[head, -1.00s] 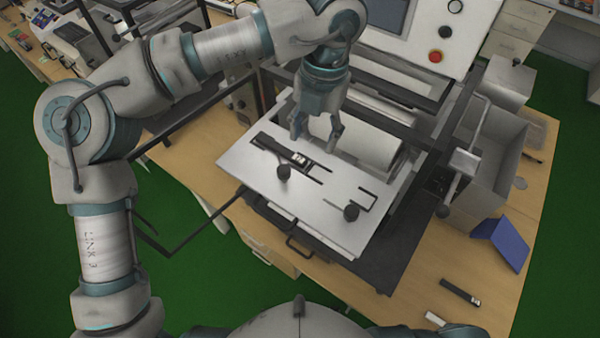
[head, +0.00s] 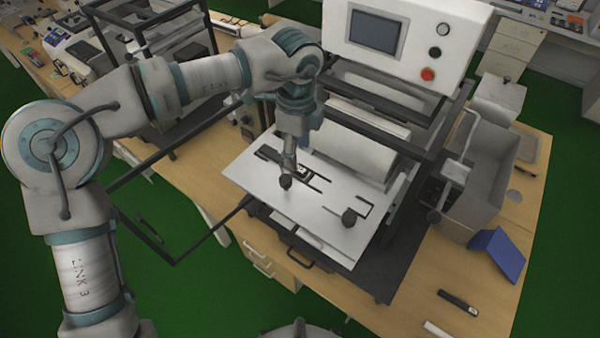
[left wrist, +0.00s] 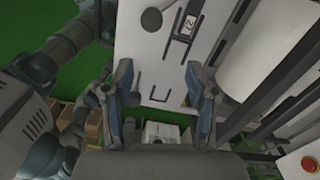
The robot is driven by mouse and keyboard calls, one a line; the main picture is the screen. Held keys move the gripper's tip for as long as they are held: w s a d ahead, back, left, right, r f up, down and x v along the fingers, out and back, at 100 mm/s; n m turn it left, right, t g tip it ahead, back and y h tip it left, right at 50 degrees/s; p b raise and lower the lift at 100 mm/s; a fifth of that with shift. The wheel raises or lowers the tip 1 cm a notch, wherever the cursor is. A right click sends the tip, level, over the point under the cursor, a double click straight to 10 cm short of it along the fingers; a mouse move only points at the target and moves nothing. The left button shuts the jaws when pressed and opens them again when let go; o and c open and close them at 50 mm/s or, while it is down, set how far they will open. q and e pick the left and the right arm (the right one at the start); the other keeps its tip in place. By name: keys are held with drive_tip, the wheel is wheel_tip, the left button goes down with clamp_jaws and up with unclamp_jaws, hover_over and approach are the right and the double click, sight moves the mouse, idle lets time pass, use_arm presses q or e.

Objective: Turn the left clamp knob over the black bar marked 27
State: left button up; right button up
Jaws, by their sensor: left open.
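The left clamp knob (head: 285,182) is a dark round knob near the left end of a white plate (head: 325,226). It also shows at the top of the left wrist view (left wrist: 152,19). The black bar (head: 270,154) lies in a slot just behind the knob; its white label (left wrist: 188,22) is too small to read surely. My left gripper (head: 289,160) points down close behind the knob, seen edge-on in the head view. In the left wrist view its fingers (left wrist: 158,72) are wide apart with nothing between them. Whether they touch the plate cannot be told. My right gripper is out of view.
A second dark knob (head: 348,218) stands beside an empty slot at the plate's right. A white roller (head: 350,142) and dark frame rails lie behind the plate. A control panel with a red button (head: 428,74) is above. Another black bar (head: 458,302) lies on the table.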

sight(283, 178)
use_arm(q)
drive_tip(key=a+f, duration=0.1)
drive_tip(key=f, duration=0.1)
drive_tip(key=a+f, duration=0.2)
drive_tip(key=shift+p, duration=0.3)
drive_tip(key=a+f, duration=0.1)
drive_tip(key=f, duration=0.1)
drive_tip(key=a+f, duration=0.2)
drive_tip(key=shift+p, duration=0.35)
drive_tip(key=shift+d+f, duration=0.6)
drive_tip(key=shift+d, duration=0.2)
drive_tip(key=d, duration=0.4)
drive_tip(key=c, duration=0.3)
drive_tip(key=shift+a, duration=0.3)
drive_tip(key=c, duration=0.5)
drive_tip(key=shift+s+a, duration=0.1)
drive_tip(key=shift+a, duration=1.05)
clamp_jaws()
drive_tip(key=shift+w+a, duration=0.25)
drive_tip(key=shift+a, duration=0.1)
drive_tip(key=shift+s+d+f, duration=0.1)
drive_tip(key=shift+s+d, duration=0.05)
drive_tip(key=shift+d, duration=0.1)
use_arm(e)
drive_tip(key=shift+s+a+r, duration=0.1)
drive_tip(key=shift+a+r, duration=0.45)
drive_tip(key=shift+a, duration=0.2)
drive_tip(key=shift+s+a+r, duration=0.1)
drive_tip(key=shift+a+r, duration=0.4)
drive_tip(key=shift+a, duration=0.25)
